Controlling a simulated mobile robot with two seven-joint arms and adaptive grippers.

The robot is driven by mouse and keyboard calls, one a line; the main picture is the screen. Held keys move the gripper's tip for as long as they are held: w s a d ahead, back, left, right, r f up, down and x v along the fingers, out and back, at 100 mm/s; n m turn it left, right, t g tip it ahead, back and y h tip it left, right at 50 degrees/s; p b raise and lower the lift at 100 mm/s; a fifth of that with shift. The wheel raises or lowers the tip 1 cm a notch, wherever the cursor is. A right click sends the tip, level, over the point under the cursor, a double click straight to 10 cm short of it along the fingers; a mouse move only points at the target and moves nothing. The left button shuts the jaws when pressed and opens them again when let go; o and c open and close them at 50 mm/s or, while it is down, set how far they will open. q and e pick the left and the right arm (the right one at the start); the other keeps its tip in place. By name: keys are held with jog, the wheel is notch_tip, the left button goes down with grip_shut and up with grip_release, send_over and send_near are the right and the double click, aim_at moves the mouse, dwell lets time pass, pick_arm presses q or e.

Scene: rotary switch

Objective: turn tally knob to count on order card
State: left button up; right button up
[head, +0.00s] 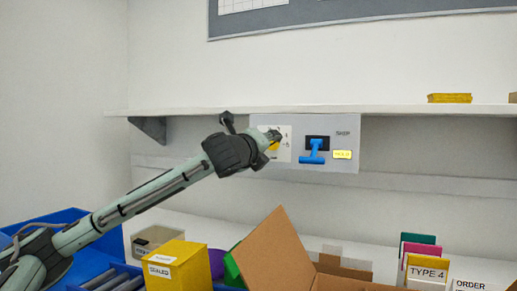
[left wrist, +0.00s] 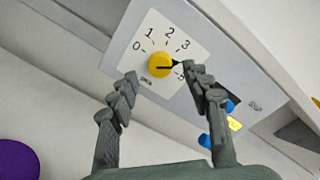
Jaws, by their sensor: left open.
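The yellow tally knob (left wrist: 160,66) sits on a white dial plate (left wrist: 146,36) printed with 0, 1, 2, 3 and a partly covered 5. Its black pointer aims right, below the 3, toward a mark hidden by my right-hand fingertip. My left gripper (left wrist: 160,72) is open with one finger on each side of the knob; contact cannot be told. In the head view the knob (head: 274,147) is partly hidden by the gripper (head: 273,138). The order card (head: 469,285) is cut off at the lower right; only "ORDER" reads, no count. My right gripper is out of view.
A shelf (head: 200,111) runs at the panel's top. Below are a cardboard box (head: 272,255), a yellow box (head: 180,266) and a TYPE 4 card (head: 427,271).

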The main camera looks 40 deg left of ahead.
pick_arm(q)
jog(key=v, duration=0.9)
jog(key=shift+s, duration=0.3)
jog(key=shift+d+f, duration=0.1)
jog(key=shift+d, duration=0.05)
